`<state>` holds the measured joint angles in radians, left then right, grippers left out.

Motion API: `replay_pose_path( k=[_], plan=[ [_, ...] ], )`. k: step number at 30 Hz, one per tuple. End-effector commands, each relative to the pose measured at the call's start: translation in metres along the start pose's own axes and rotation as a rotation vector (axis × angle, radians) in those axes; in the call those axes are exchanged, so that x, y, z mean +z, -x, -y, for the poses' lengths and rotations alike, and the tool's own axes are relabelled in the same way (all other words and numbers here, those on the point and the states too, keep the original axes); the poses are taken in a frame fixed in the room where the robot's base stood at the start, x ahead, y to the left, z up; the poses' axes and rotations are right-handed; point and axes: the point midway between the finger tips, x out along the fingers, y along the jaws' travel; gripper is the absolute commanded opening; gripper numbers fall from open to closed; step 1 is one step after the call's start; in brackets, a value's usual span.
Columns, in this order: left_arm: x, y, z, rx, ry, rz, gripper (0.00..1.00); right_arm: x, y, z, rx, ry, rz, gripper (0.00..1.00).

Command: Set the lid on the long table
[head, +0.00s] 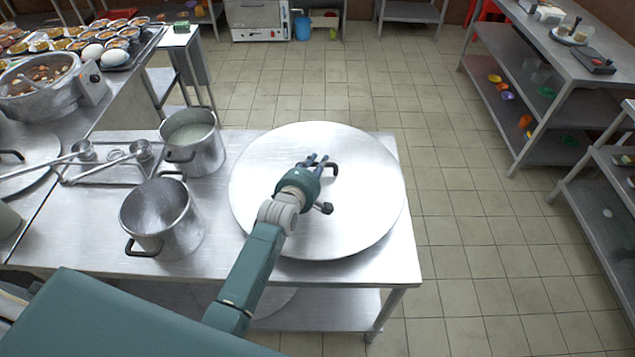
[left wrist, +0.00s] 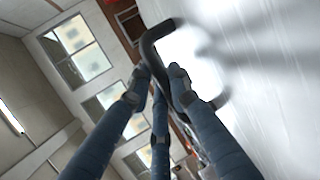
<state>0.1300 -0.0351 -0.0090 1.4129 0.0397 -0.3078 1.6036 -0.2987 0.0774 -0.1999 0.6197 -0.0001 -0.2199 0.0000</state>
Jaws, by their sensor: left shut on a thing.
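The lid (head: 350,215) is a large, round, flat metal disc with a dark bar handle (head: 334,170). It shows over the right part of the long metal table (head: 400,268), its right side near the table's right edge. I cannot tell whether it rests there or is held just above. My left gripper (head: 319,160) is shut on the lid's handle. In the left wrist view the blue fingers close around the black handle (left wrist: 149,42), with the lid's pale surface (left wrist: 270,70) on the right. My right gripper is not in view.
An open, empty-looking pot (head: 160,215) and a pot of pale liquid (head: 193,140) stand left of the lid. A metal rack with ladles (head: 110,165) stands farther left. Shelves (head: 545,85) stand across the tiled floor at right. Clear floor lies beyond the table.

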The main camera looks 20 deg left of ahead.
Motion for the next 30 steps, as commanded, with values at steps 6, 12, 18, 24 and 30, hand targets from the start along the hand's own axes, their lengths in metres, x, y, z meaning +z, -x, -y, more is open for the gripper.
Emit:
replay_pose_path(
  k=[6, 12, 18, 24, 30],
  plan=[
    [-0.001, -0.004, 0.004, 0.011, -0.001, 0.001, 0.00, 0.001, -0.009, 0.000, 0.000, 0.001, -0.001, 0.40],
    [-0.003, -0.011, 0.027, 0.010, 0.000, 0.001, 0.00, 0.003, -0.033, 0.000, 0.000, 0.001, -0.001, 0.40],
    [-0.005, -0.017, 0.042, 0.012, 0.000, 0.001, 0.00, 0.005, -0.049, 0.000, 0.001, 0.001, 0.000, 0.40],
    [-0.004, -0.016, 0.040, 0.010, 0.001, 0.001, 0.00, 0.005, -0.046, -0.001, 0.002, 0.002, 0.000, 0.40],
    [-0.005, -0.017, 0.047, 0.000, 0.000, 0.000, 0.24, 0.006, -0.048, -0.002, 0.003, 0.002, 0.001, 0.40]
  ],
)
